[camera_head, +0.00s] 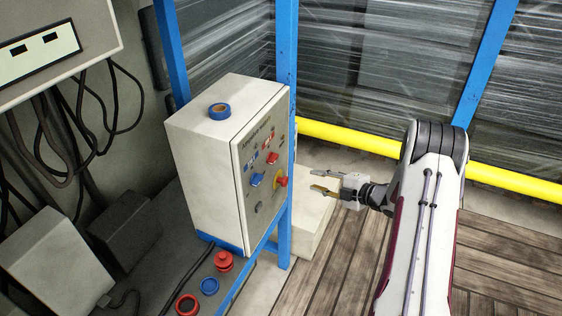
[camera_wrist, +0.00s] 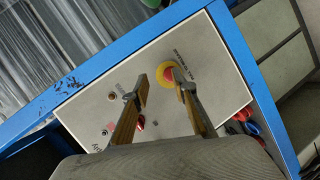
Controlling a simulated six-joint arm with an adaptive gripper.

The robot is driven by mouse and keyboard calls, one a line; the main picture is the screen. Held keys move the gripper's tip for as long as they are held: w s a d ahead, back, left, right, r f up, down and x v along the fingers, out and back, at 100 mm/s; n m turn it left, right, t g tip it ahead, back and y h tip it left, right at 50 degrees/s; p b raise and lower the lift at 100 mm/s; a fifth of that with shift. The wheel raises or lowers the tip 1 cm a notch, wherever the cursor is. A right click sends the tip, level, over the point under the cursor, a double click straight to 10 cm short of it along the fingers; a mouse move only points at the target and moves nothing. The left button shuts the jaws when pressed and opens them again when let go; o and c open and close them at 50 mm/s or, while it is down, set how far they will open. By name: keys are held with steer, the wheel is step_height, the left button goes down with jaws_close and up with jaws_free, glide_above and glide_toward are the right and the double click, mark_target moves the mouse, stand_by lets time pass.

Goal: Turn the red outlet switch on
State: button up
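A white control box (camera_head: 205,160) stands left of centre in the head view, with red and blue switches on its front panel. One red switch (camera_head: 271,158) sits in the panel's middle; labels are too small to read, so I cannot tell which is the outlet switch. In the wrist view a red switch (camera_wrist: 140,124) shows partly behind my left finger. A red button on a yellow ring (camera_head: 282,181) is lower right on the panel; it also shows in the wrist view (camera_wrist: 161,84). My gripper (camera_head: 315,178) is open and empty, its fingers pointing at the panel, apart from it.
A blue post (camera_head: 285,50) rises beside the box. A blue ring (camera_head: 219,110) lies on top of it. A red knob (camera_head: 224,261) and rings lie on the ledge below. A yellow rail (camera_head: 350,139) runs behind. Wooden floor at right is clear.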

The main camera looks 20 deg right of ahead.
mark_target(276, 160)
steer(key=s+a+r+n+y, duration=0.2)
steer(key=a+r+n+y, duration=0.4)
steer(key=r, duration=0.3)
steer(key=shift+s+a+r+n, duration=0.2)
steer(key=shift+s+n, duration=0.05)
steer(key=shift+n, duration=0.25)
steer(key=shift+w+a, duration=0.1)
steer(key=shift+x, duration=3.75)
jaws_close()
